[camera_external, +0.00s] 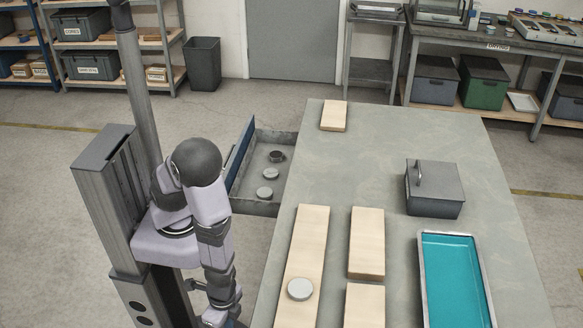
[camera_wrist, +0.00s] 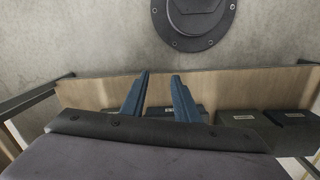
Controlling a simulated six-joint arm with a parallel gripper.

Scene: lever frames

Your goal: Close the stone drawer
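The stone drawer (camera_external: 257,209) is pulled out from the left side of the table in the external view. Its blue front panel (camera_external: 240,158) stands well apart from the table's edge. Inside lie a dark round piece (camera_external: 277,156) and two pale grey discs (camera_external: 271,174). In the wrist view my gripper (camera_wrist: 159,84) shows two blue fingers held apart with nothing between them. In the external view my forearm hangs down near the bottom edge, on the near side of the drawer and away from it. The gripper's end is largely cut off there.
The table (camera_external: 370,150) holds wooden boards (camera_external: 303,255), a round grey disc (camera_external: 300,289), a lidded grey box (camera_external: 434,189) and a teal tray (camera_external: 455,280). Floor (camera_external: 60,215) is clear to the left. The wrist view shows a wall, a round fitting (camera_wrist: 202,20) and dark bins.

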